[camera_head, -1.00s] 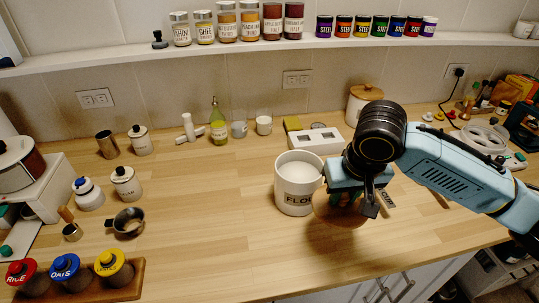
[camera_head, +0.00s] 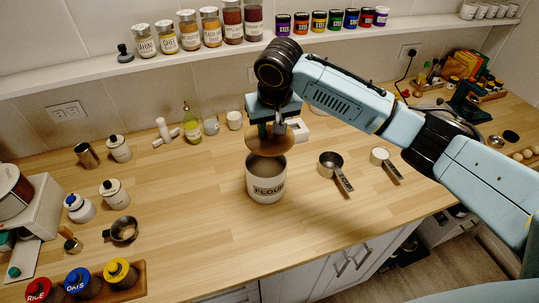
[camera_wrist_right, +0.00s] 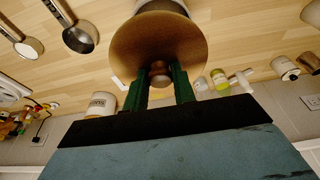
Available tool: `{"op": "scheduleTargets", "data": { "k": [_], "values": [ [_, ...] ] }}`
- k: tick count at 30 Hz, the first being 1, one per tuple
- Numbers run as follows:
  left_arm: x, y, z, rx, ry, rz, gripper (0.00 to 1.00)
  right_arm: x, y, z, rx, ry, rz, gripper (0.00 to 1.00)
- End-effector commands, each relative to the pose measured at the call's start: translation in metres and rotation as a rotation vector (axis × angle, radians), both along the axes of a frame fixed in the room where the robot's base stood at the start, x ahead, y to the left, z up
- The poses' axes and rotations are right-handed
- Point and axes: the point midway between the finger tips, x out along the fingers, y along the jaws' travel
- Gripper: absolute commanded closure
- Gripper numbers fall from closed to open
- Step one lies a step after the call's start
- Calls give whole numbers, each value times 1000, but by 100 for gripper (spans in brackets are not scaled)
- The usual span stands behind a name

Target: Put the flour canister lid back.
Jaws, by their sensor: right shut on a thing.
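The flour canister (camera_head: 266,188) is a white, open-topped pot with a "FLOUR" label, standing upright on the wooden counter. The round wooden lid (camera_head: 270,142) is above its mouth, seemingly apart from the rim and slightly tilted. My right gripper (camera_head: 272,127) is shut on the lid's knob from above. In the right wrist view, the green fingers flank the brown knob (camera_wrist_right: 158,76), and the lid's disc (camera_wrist_right: 158,40) hides most of the canister behind it. The exact gap between lid and rim is hard to tell. My left gripper is not in view.
Two measuring cups, a larger one (camera_head: 330,163) and a smaller one (camera_head: 380,156), lie right of the canister. A small metal pan (camera_head: 124,230) and a spice rack (camera_head: 126,284) are at left. The counter in front of the canister is clear. A jar shelf (camera_head: 100,72) runs along the back.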

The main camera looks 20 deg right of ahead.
Motion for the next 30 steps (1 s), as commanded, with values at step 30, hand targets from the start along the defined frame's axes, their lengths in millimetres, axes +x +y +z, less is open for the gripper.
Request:
{"op": "scheduleTargets", "data": {
  "k": [30],
  "values": [
    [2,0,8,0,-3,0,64,-3,0,-104,-6,13,2,63]
  ]
}}
